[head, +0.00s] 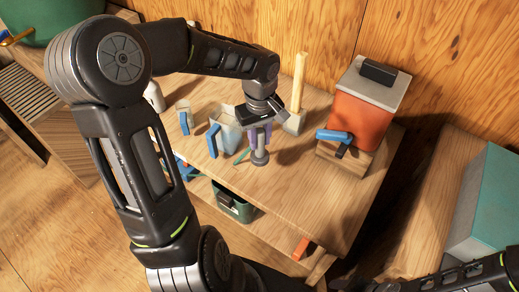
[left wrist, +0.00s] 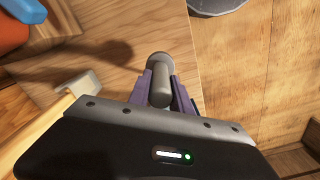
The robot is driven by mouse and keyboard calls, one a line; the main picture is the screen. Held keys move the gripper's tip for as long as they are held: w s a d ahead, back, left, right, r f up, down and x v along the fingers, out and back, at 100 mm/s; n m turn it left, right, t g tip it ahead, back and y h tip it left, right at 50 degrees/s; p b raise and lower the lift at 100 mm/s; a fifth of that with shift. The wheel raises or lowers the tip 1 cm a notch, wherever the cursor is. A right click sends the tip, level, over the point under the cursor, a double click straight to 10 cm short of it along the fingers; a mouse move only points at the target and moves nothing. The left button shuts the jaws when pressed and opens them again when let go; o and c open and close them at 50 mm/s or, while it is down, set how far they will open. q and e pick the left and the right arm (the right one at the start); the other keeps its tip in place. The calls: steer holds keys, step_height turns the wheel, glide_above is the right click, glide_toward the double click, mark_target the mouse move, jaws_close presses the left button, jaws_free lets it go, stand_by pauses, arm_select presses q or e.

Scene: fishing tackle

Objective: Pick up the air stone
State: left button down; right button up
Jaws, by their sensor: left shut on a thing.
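The air stone looks like a grey cylinder with a wider round end (head: 260,157). It stands upright near the front edge of the wooden table (head: 300,185). My left gripper (head: 260,136) points down over it, with its purple fingers shut on it. In the left wrist view the grey cylinder (left wrist: 160,86) lies between the fingers of my left gripper (left wrist: 161,92). I cannot tell whether its lower end touches the table. My right gripper is not in view; only part of that arm shows at the lower right.
A blue-handled container (head: 226,132) stands left of the gripper, with a smaller cup (head: 184,116) beyond. A mallet (head: 297,95) stands behind. An orange box with a grey lid (head: 362,105) stands at the right. A green bin (head: 233,203) sits below the table edge.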

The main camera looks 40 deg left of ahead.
arm_select(q)
steer(key=shift+r, duration=1.4)
